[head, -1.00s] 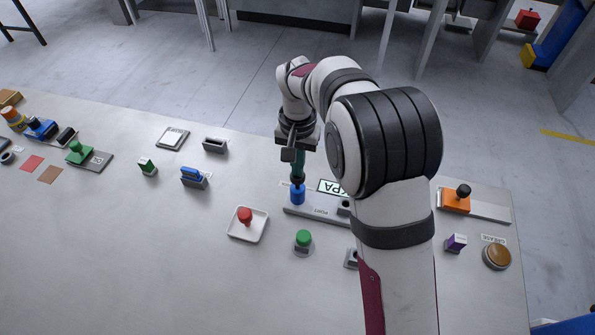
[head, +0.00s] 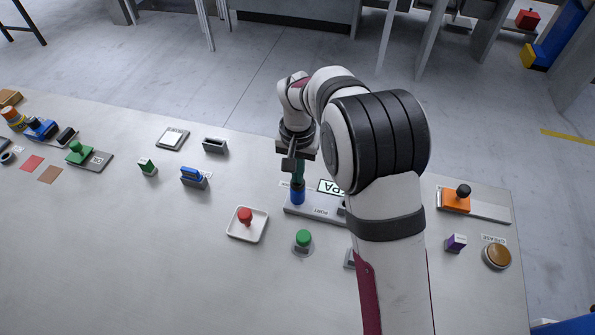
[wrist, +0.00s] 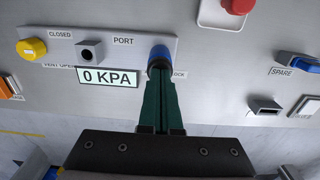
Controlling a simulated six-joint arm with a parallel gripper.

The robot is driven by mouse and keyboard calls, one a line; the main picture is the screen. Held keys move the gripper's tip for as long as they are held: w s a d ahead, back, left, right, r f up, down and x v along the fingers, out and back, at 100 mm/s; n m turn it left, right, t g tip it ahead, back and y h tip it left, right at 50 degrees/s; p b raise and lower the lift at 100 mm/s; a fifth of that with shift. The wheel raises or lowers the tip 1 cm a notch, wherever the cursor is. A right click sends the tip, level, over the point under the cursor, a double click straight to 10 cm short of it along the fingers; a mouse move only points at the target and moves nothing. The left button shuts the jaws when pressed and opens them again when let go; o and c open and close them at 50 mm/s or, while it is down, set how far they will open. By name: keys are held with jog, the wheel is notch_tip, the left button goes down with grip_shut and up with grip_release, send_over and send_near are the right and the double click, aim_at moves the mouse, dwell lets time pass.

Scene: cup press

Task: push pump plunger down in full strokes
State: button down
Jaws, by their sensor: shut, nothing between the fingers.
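The pump is a blue cylinder (head: 298,197) with a dark top, upright at the left end of a grey base plate (head: 318,210) labelled PORT. It also shows in the wrist view as a blue round body (wrist: 159,55), just beyond my fingertips. My gripper (head: 298,178) points down over the pump, its green fingers shut and empty. The fingertips (wrist: 160,75) appear at the pump's top and partly hide the plunger; I cannot tell how far it is depressed. The display (wrist: 108,78) reads 0 KPA.
A yellow knob (wrist: 31,49) labelled CLOSED and a dark-holed block (wrist: 90,51) share the plate. Nearby are a red knob on a white tray (head: 246,224), a green button (head: 303,238) and a blue-topped block (head: 193,177). My arm covers the plate's right part.

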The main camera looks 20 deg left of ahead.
jog(key=shift+r, duration=2.3)
jog(key=shift+f, duration=0.1)
jog(key=shift+f, duration=2.25)
jog(key=shift+r, duration=2.35)
jog(key=shift+r, duration=0.1)
notch_tip(320, 180, up, 5)
jog(key=shift+f, duration=0.1)
